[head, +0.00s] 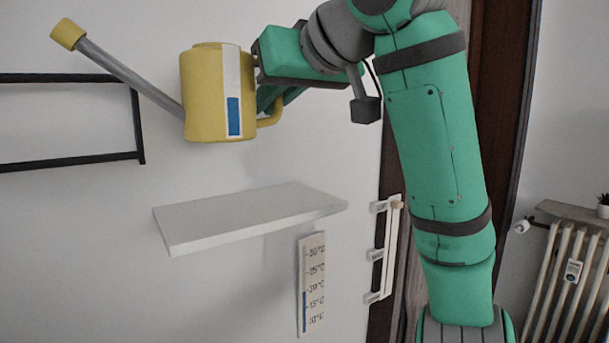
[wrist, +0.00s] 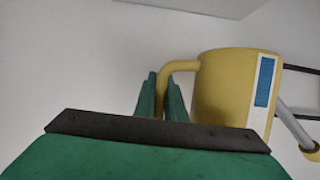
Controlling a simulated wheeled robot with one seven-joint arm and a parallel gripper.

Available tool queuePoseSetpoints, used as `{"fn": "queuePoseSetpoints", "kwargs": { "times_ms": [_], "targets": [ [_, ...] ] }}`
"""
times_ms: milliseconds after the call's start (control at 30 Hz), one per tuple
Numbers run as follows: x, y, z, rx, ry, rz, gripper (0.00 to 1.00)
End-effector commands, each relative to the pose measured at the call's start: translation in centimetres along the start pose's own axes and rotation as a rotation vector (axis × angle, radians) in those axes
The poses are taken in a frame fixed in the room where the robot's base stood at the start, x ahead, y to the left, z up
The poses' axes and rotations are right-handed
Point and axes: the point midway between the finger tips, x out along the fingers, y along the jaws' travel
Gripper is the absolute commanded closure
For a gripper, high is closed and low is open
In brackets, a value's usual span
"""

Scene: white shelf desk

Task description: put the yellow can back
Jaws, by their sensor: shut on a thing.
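The yellow can (head: 203,95) is a watering can with a long grey spout, a yellow spout tip and a white strip with a blue block on its side. It hangs in the air above and left of the white shelf (head: 250,217), close to upright, with the spout pointing up and left in the head view. My gripper (head: 272,98) is shut on its handle, at the can's right side. In the wrist view the fingers (wrist: 160,98) stand on both sides of the yellow handle, and the can body (wrist: 218,90) is to their right. The shelf top looks empty.
A black wall frame (head: 140,125) is at the left, behind the spout. A thermometer board (head: 312,283) hangs below the shelf. A white rack (head: 386,250) is on the wall right of the shelf. A radiator (head: 570,280) stands at the far right.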

Motion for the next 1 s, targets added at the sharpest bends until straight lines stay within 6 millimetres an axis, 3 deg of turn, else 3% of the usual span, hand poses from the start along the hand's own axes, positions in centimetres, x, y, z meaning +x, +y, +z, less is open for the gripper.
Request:
{"fn": "queuePoseSetpoints", "kwargs": {
  "times_ms": [200,400,867,1000],
  "targets": [
    [1.7,4.6,1.5,0.005,-0.001,0.002,1.00],
    [3.5,7.8,3.8,0.003,0.001,0.002,1.00],
    [5.3,10.6,6.7,0.003,0.001,0.004,1.00],
    [6.0,10.9,8.4,0.002,0.000,0.004,1.00]
  ]
}}
